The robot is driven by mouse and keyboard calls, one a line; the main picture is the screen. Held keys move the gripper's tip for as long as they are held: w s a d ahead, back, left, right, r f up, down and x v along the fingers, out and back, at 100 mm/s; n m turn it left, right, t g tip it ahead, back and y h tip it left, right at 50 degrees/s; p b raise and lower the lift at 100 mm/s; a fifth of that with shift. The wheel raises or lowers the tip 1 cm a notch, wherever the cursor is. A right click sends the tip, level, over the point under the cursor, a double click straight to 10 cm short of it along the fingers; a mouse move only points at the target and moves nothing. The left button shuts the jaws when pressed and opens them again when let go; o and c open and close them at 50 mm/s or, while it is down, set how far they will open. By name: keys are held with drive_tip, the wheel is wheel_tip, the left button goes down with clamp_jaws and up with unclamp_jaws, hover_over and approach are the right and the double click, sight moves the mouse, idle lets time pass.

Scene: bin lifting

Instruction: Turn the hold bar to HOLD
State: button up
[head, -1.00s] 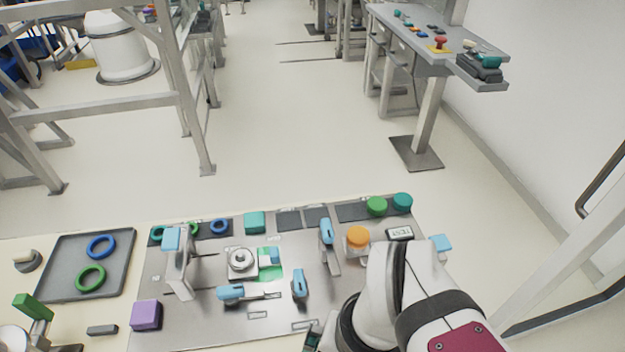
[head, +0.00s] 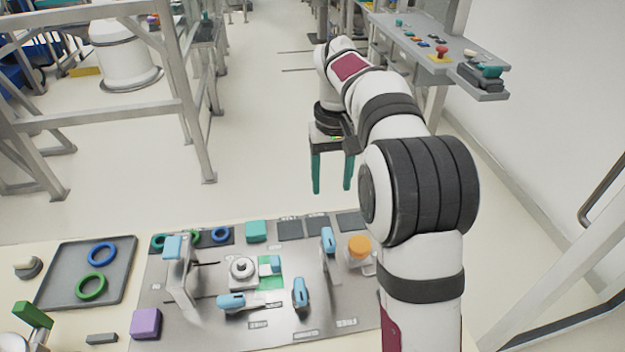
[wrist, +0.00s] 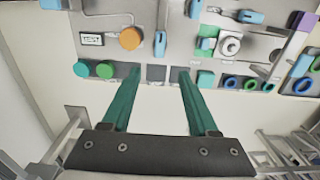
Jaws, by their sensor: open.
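Several light-blue-handled levers stand on the grey metal panel (head: 215,325); I cannot tell which is the hold bar. One has its blue handle (head: 300,294) at the front middle, another handle (head: 231,303) lies left of it with a bar running right, and a third handle (head: 329,240) is at the back right. A tall bracket (head: 180,280) with a blue top stands at the left. Small labels near the front edge are hard to read. My gripper (head: 332,175), with teal fingers, is open and empty, beyond the panel's far edge. In the wrist view my gripper (wrist: 158,78) points toward that edge.
A round metal knob (head: 242,270) sits beside a green square. An orange knob (head: 359,247) is at the right, a teal block (head: 257,231) at the back. A tray (head: 65,292) with rings and a purple block (head: 145,322) are left.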

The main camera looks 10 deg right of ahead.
sight(329, 235)
wheel_tip(329, 235, down, 16)
drive_tip(key=shift+w+r, duration=0.1)
drive_tip(key=shift+r, duration=0.05)
clamp_jaws()
idle(1.4)
